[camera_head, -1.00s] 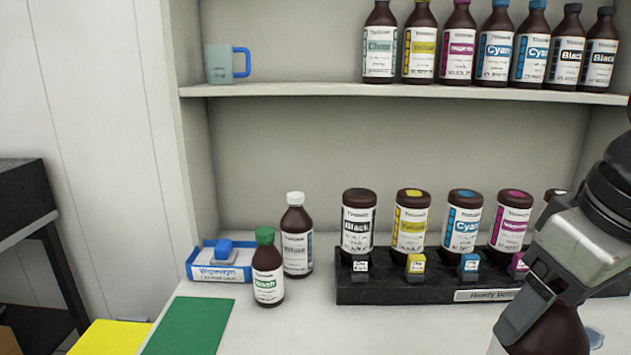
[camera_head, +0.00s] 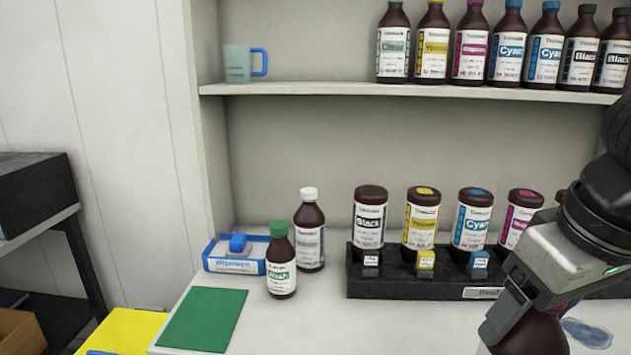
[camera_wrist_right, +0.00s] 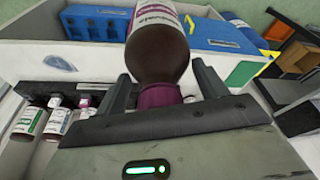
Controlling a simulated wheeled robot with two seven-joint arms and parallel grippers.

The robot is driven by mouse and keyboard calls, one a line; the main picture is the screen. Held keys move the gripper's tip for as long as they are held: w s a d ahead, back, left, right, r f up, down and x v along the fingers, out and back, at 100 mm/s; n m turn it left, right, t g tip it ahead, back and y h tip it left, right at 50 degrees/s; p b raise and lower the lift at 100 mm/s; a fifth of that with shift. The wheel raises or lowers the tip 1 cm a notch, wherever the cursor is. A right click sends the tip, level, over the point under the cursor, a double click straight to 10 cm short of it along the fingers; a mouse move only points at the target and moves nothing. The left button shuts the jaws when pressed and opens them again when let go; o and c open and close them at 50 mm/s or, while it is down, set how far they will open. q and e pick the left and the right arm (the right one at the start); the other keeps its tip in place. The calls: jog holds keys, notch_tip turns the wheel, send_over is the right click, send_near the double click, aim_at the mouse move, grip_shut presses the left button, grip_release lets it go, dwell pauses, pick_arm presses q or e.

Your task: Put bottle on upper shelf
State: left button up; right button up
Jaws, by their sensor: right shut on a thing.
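My right gripper (camera_head: 514,318) is at the lower right of the head view, in front of the black rack. It is shut on a dark brown bottle (camera_head: 537,336) with a white label, partly cut off by the frame edge. In the right wrist view the gripper (camera_wrist_right: 163,93) has its fingers on both sides of the magenta cap (camera_wrist_right: 160,96), and the bottle body (camera_wrist_right: 158,55) extends beyond them. The upper shelf (camera_head: 310,90) carries a row of brown bottles, with Clear (camera_head: 393,45) at its left end. My left gripper is not in view.
A grey mug with a blue handle (camera_head: 238,64) stands at the shelf's left, with free shelf between it and the Clear bottle. Below, a black rack (camera_head: 400,287) holds inverted bottles. A green-capped bottle (camera_head: 281,265) and a white-capped one (camera_head: 310,235) stand left.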

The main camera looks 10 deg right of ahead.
jog(key=w+a+f, duration=0.3)
jog(key=w+f, duration=0.1)
jog(key=f, duration=0.4)
jog(key=w+a+f+m, duration=0.1)
jog(key=w+a+f, duration=0.3)
jog(key=f, duration=0.5)
jog(key=shift+w+h, duration=0.15)
jog(key=shift+h, duration=0.15)
jog(key=shift+a+f, duration=0.1)
jog(key=shift+f, duration=0.05)
